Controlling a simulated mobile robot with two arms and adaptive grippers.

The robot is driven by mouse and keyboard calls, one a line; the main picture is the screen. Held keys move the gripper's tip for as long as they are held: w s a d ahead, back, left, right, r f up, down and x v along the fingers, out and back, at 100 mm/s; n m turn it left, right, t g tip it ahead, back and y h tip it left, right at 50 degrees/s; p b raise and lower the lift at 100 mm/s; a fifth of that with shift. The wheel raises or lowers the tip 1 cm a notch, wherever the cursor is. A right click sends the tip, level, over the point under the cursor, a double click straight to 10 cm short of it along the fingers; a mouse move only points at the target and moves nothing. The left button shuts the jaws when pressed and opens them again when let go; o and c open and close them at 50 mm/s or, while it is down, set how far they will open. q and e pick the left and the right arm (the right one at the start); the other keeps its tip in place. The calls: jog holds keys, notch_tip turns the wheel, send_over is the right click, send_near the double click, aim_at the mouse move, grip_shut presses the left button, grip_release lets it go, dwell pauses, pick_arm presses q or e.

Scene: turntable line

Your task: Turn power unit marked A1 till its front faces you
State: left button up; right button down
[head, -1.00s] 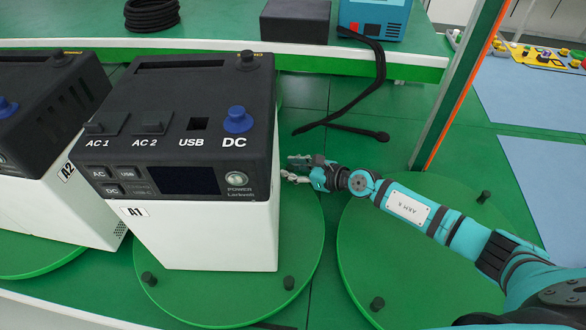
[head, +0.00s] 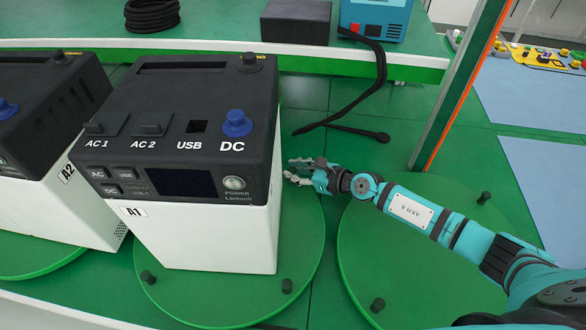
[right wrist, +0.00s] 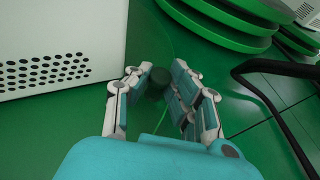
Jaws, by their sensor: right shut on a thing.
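The power unit marked A1 (head: 205,235), white with a black top, stands on a round green turntable (head: 215,308). Its panel with the display and A1 label is toward me, slightly angled; its right side also shows. My right gripper (head: 297,170) is low beside the unit's right side. In the right wrist view its fingers (right wrist: 158,95) are shut around a dark peg (right wrist: 158,80) on the turntable. The unit's vented white wall (right wrist: 55,50) is left of the fingers, apart from them. My left gripper is not in view.
Unit A2 (head: 75,205) stands close on the left on its own turntable. An empty turntable (head: 400,285) with pegs lies under my right arm. A black cable (head: 350,132) and an orange-edged post (head: 460,85) are behind the gripper. Other turntable pegs (head: 287,286) stick up in front.

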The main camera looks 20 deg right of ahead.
jog(key=shift+s+d, duration=0.25)
jog(key=shift+s, duration=0.35)
jog(key=shift+s+d, duration=0.2)
jog(key=shift+s, duration=0.4)
jog(key=c, duration=1.5)
grip_release()
jog(key=shift+w+a, duration=0.1)
jog(key=shift+w, duration=0.1)
jog(key=v, duration=1.2)
